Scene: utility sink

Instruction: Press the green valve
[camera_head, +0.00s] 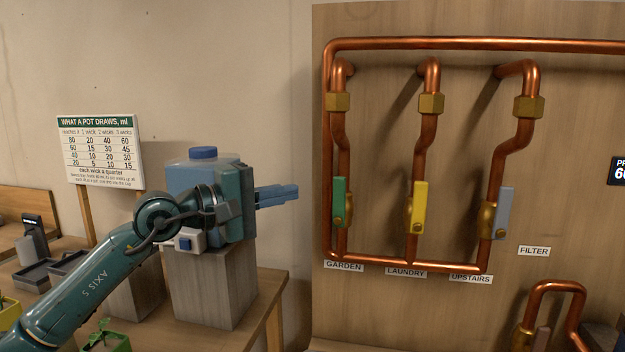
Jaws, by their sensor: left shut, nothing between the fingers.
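The green valve (339,203) is an upright green lever on the leftmost copper pipe, above the GARDEN label (343,266). A yellow valve lever (419,207) and a grey one (504,213) stand on the pipes to its right. My left gripper (292,193) comes in from the left, its blue fingers shut and empty and pointing right toward the green valve. In the picture a gap shows between the fingertips and the green lever. My right gripper is not in view.
A sign with a number table (100,152) stands at the left. A capped container (203,162) on a wooden block (212,290) is partly hidden behind my left arm. Copper pipes (470,44) run along the wooden panel. Potted plants (104,338) are at the lower left.

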